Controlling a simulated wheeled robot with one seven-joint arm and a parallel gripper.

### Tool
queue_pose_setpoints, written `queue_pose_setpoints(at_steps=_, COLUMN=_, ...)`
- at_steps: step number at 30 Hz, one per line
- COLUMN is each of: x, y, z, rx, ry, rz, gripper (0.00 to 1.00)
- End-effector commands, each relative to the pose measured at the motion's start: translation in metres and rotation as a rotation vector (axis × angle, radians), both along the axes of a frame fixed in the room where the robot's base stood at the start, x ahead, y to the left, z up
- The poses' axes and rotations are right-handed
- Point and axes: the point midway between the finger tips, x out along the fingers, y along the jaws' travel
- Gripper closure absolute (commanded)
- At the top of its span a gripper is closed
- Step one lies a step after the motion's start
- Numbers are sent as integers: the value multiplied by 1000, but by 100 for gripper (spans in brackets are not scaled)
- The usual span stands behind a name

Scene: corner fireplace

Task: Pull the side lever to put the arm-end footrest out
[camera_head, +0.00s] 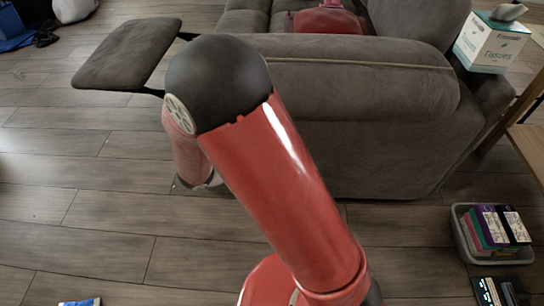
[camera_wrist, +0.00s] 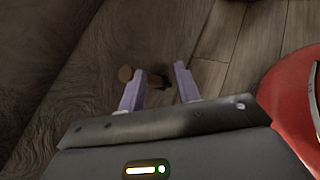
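The grey-brown sofa (camera_head: 350,85) stands in the upper middle of the head view. A padded footrest (camera_head: 128,52) stands out from its left end on dark metal arms. In the head view my arm hides the lever and fingers.
A tissue box (camera_head: 491,42) sits at the upper right, near a wooden table (camera_head: 530,140). A grey bin (camera_head: 467,245) with coloured cases and a dark item (camera_head: 498,291) are on the floor at the lower right. The wooden floor (camera_head: 80,215) at left is mostly clear.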

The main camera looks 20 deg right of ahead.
Motion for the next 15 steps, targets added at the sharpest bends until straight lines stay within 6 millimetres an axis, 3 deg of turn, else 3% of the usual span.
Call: queue_pose_setpoints(at_steps=15, x=-9, y=32, z=11, rx=1, ry=0, rz=2, gripper=67)
